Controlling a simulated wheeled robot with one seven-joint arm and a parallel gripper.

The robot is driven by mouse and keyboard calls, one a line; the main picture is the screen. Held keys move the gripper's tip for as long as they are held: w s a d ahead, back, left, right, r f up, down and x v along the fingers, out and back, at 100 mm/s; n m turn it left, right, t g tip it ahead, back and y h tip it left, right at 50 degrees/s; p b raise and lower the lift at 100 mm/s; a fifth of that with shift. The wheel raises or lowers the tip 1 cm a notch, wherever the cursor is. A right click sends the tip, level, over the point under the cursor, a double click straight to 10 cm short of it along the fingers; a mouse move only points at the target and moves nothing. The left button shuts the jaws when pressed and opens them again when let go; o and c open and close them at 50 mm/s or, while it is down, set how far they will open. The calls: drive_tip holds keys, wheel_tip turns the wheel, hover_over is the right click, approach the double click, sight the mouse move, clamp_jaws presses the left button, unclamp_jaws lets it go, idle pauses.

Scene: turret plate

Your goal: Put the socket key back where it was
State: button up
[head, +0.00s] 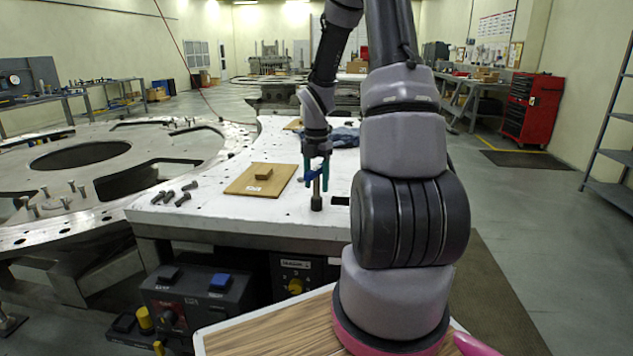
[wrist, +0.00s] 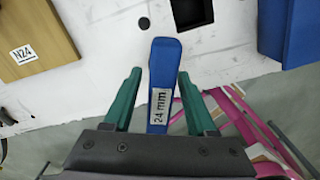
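The socket key has a blue handle marked "24 mm", seen in the wrist view (wrist: 163,70). In the head view its dark shaft and socket (head: 316,202) point down at the white plate (head: 225,212), near the plate's front edge. I cannot tell whether the socket touches the plate or sits over a hole. My gripper (head: 317,180) is above the key, with its teal fingers on either side of the blue handle. In the wrist view my gripper (wrist: 160,76) shows gaps beside the handle, clearest near the finger bases, so it looks open around it.
Loose bolts (head: 175,193) lie farther left. A dark rectangular opening (wrist: 193,12) is right of the key. A blue object (wrist: 288,35) is farther right.

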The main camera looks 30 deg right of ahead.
wheel_tip(320, 180, up, 12)
drive_tip(key=shift+f, duration=0.1)
drive_tip(key=shift+a+r, duration=0.1)
drive_tip(key=shift+r, duration=0.25)
drive_tip(key=s+a+r+m+t, duration=0.2)
drive_tip(key=s+a+r+m, duration=0.2)
drive_tip(key=m, duration=0.5)
drive_tip(key=s+a+r+m+t+y, duration=0.1)
drive_tip(key=s+a+r+m, duration=0.3)
drive_tip(key=s+m, duration=0.5)
drive_tip(key=s+a+r+m+t+y, duration=0.1)
drive_tip(key=s+a+r+m+t, duration=0.3)
drive_tip(key=r+m, duration=0.4)
drive_tip(key=shift+s+a+m, duration=0.55)
drive_tip(key=shift+s+m, duration=0.75)
drive_tip(key=shift+m, duration=0.1)
